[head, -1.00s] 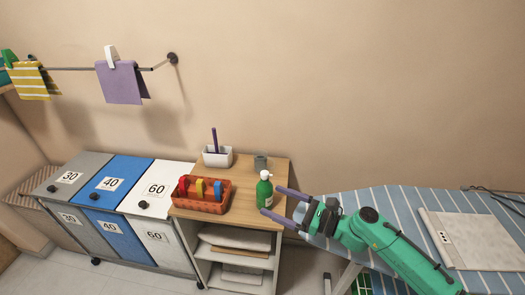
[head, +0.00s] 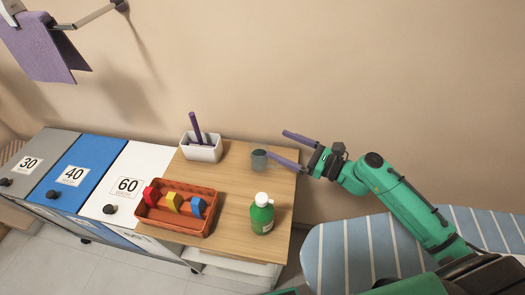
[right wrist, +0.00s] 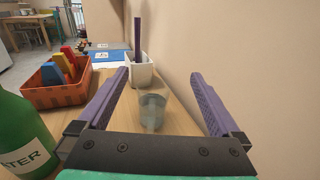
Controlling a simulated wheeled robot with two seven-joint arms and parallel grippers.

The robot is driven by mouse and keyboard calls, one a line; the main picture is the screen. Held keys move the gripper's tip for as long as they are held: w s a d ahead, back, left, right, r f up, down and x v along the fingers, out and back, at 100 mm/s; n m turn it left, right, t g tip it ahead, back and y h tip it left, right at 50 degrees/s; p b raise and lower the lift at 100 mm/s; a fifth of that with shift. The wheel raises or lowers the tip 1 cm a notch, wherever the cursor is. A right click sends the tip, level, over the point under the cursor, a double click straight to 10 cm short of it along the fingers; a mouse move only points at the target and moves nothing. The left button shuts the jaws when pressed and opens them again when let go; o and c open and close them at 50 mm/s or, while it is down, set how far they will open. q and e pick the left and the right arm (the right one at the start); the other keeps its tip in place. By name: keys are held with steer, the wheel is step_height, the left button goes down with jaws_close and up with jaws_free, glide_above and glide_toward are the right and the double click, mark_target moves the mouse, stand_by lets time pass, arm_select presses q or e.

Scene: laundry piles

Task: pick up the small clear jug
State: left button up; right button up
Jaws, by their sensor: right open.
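The small clear jug (head: 259,160) stands upright near the back right of the wooden cabinet top (head: 230,210). It looks greyish and see-through. It also shows in the right wrist view (right wrist: 152,112), between and beyond my open fingers. My right gripper (head: 288,149) is open and empty, with its purple fingers pointing left toward the jug. In the head view the nearer fingertip overlaps the jug's right edge; I cannot tell whether it touches. My left gripper is not in view.
A green bottle with a white cap (head: 262,214) stands in front of the jug. A white holder (head: 202,150) with a purple stick is at the back left. An orange basket (head: 177,222) holds coloured items. The wall (head: 400,90) is close behind; a striped ironing board (head: 345,250) is right.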

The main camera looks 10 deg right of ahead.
mark_target(261, 150)
steer(key=f+b, duration=0.2)
steer(key=s+f+b, duration=0.1)
steer(key=f+b, duration=0.1)
steer(key=shift+a+f, duration=0.15)
steer(key=shift+f, duration=0.1)
steer(key=shift+w+f, duration=0.15)
steer(key=shift+f, duration=0.15)
steer(key=p+x, duration=0.2)
steer(key=x, duration=0.5)
steer(key=shift+a+r, duration=0.1)
steer(key=shift+a, duration=0.1)
steer(key=shift+w+a, duration=0.1)
steer(key=shift+w, duration=0.1)
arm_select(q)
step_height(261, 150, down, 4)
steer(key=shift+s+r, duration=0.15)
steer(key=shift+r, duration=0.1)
arm_select(e)
steer(key=shift+s, duration=0.1)
steer(key=c, duration=1.2)
